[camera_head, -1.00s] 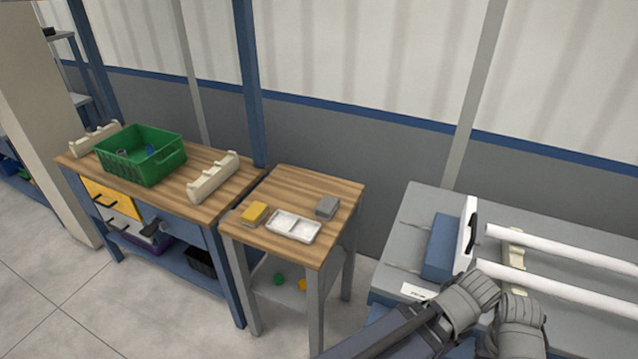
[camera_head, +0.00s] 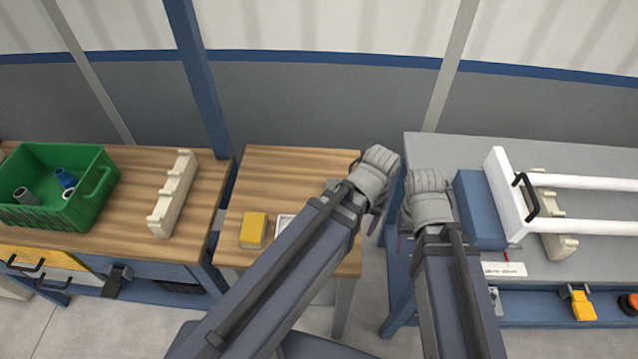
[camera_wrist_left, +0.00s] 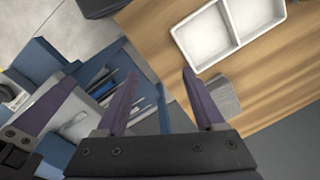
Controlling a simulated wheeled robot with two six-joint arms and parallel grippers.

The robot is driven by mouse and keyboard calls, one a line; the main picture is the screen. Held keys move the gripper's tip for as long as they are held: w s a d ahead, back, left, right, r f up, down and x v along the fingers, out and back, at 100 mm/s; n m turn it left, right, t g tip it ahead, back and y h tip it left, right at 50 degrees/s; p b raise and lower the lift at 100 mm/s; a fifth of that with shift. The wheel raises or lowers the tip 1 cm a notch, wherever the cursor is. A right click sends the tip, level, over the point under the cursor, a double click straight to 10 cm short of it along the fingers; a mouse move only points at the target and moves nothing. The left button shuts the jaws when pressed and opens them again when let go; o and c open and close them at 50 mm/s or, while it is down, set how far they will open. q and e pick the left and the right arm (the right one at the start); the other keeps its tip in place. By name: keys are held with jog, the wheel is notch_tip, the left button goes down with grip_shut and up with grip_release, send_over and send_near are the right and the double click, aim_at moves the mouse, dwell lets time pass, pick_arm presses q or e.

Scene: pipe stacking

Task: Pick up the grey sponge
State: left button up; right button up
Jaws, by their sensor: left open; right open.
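The grey sponge (camera_wrist_left: 223,97) shows in the left wrist view, on the wooden table beside the right-hand finger of my left gripper (camera_wrist_left: 160,74), outside the gap between the fingers. I cannot tell whether they touch. My left gripper is open and empty. In the head view my left arm hides the sponge, and its gripper hangs over the wooden table's right edge. My right gripper (camera_head: 402,238) is open, close to the right of the left one, by the gap between the table and the grey bench; its fingers are mostly hidden in the head view.
The wooden table (camera_head: 300,162) also holds a yellow sponge (camera_head: 253,229) and a white two-part tray (camera_wrist_left: 212,38). A green crate (camera_head: 85,205) and a cream rack (camera_head: 174,194) stand on the left bench. The grey bench (camera_head: 440,150) at right carries white pipes (camera_head: 600,183) and a blue block (camera_head: 480,210).

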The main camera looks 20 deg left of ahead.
aim_at(335, 182)
pick_arm(q)
jog(key=o, duration=0.4)
jog(key=w+a+n, duration=0.2)
jog(key=w+a, duration=0.1)
jog(key=w+a+n, duration=0.2)
jog(key=w+a, duration=0.2)
jog(key=w+a+r+n+h, duration=0.1)
jog(key=w+a, duration=0.2)
jog(key=w, duration=0.1)
jog(key=shift+w+a+n+p, duration=0.15)
jog(key=shift+w+n+p, duration=0.1)
jog(key=shift+n+p, duration=0.15)
notch_tip(335, 182, down, 3)
jog(key=b, duration=0.3)
jog(key=f+b, duration=0.5)
jog(key=shift+w, duration=0.4)
pick_arm(e)
notch_tip(335, 182, down, 7)
jog(key=shift+w+a, duration=0.15)
jog(key=shift+a, duration=0.25)
